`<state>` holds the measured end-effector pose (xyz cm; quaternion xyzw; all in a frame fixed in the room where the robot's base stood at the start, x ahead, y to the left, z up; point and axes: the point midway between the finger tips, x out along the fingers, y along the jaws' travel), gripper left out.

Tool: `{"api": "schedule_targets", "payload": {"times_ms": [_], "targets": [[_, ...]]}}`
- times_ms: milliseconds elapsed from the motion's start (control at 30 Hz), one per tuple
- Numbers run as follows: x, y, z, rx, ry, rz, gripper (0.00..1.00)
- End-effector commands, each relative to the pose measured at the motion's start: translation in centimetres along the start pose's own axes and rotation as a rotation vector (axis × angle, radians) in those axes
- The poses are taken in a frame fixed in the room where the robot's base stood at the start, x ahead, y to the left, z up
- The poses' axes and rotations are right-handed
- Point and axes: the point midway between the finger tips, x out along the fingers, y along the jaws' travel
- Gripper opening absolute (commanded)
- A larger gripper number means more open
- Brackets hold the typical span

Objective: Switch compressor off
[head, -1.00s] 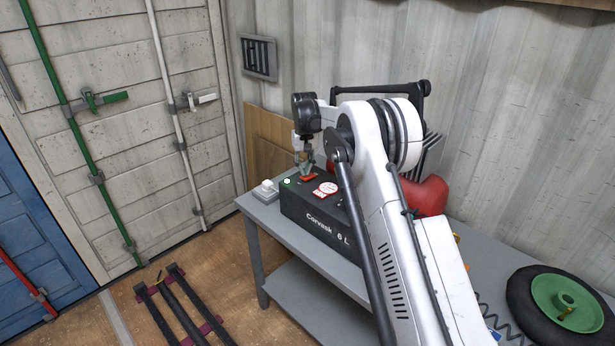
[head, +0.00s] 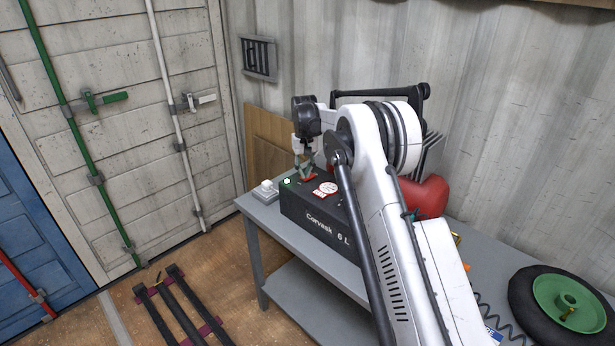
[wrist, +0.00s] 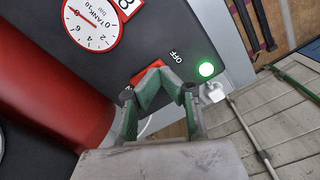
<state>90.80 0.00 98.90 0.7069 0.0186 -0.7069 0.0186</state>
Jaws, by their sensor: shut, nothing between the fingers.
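The compressor (head: 318,221) is a black box with white lettering and a red tank (head: 428,195), standing on the grey bench. Its red switch (wrist: 149,71), beside the word OFF, shows in the wrist view, partly hidden by my fingers. A round green lamp (wrist: 206,69) on the panel is lit. The white TANK gauge (wrist: 92,24) is nearby. My gripper (wrist: 166,84) is shut with nothing held, its fingertips at the red switch. I cannot tell whether they touch it. In the head view, my gripper (head: 306,174) is over the top panel.
The grey bench (head: 270,224) carries a small white box (head: 266,190) left of the compressor and a wheel with a green hub (head: 566,303) at right. A black rack frame (head: 180,308) lies on the floor. A corrugated wall (head: 510,120) stands behind.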

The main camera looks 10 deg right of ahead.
Motion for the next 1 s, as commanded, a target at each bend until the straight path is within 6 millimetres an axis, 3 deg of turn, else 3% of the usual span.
{"api": "schedule_targets", "payload": {"times_ms": [467, 1000], "targets": [[0.2, 0.0, 0.0, 0.0, 0.0, 0.0, 0.0], [-3.4, 0.0, 0.0, 0.0, 0.0, 0.0, 0.0]]}}
